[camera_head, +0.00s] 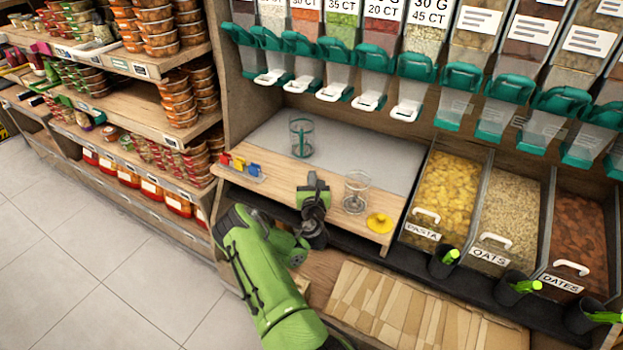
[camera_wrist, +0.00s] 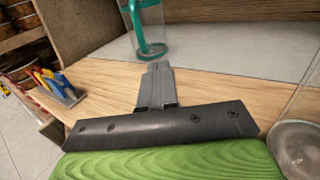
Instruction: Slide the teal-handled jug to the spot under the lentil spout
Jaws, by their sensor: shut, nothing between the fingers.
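The teal-handled jug (camera_head: 301,138) is clear and stands upright on the grey surface at the back left of the counter. Its lower part and teal handle show at the top of the wrist view (camera_wrist: 150,48). My gripper (camera_head: 312,188) is over the wooden front board, nearer than the jug and apart from it. Its fingers (camera_wrist: 157,72) are shut together with nothing between them and point toward the jug. A row of teal-levered spouts (camera_head: 335,93) hangs above the grey surface. I cannot read which one is for lentils.
A holder of coloured clips (camera_head: 240,170) sits at the board's left end. Bins of pasta (camera_head: 423,232), oats and dates stand right. The grey surface (camera_head: 365,145) is mostly clear.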

